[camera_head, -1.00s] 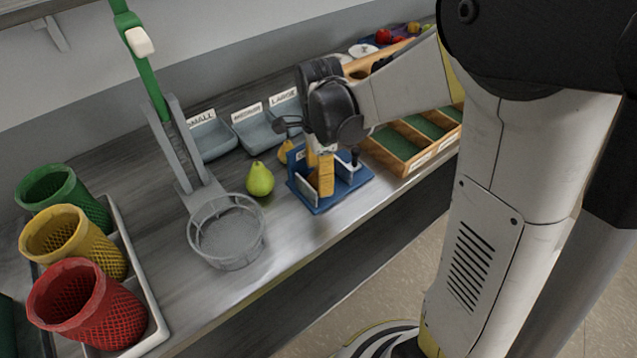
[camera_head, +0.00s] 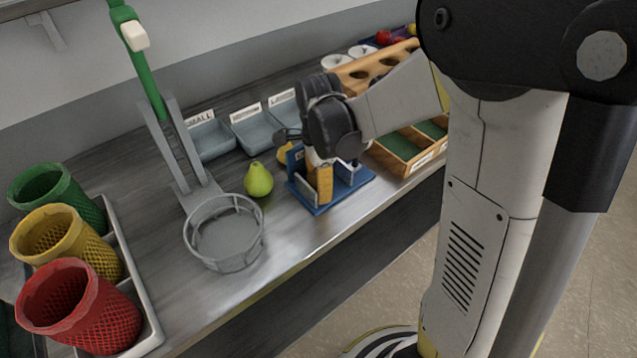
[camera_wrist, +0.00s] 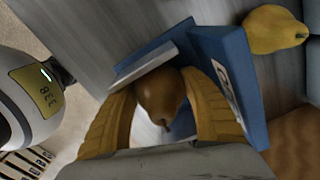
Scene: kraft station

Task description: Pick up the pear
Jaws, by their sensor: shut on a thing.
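A brownish-yellow pear (camera_wrist: 160,92) sits between the two yellow fingers of my gripper (camera_wrist: 163,105) in the wrist view. The fingers are shut on it. It is within or just above a blue stand (camera_wrist: 232,62) with upright walls; I cannot tell whether it touches the base. In the head view my gripper (camera_head: 320,186) reaches down into the blue stand (camera_head: 312,207), and the held pear is hidden. A yellow pear (camera_wrist: 275,29) lies outside the stand. A green pear (camera_head: 258,180) stands on the bench left of the stand.
A grey wire basket (camera_head: 224,235) on a green-handled lever stands left of the green pear. Grey trays (camera_head: 210,138) line the back. Red (camera_head: 80,310), yellow (camera_head: 65,245) and green (camera_head: 55,195) mesh baskets stand at left. A wooden divided box (camera_head: 410,150) is right.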

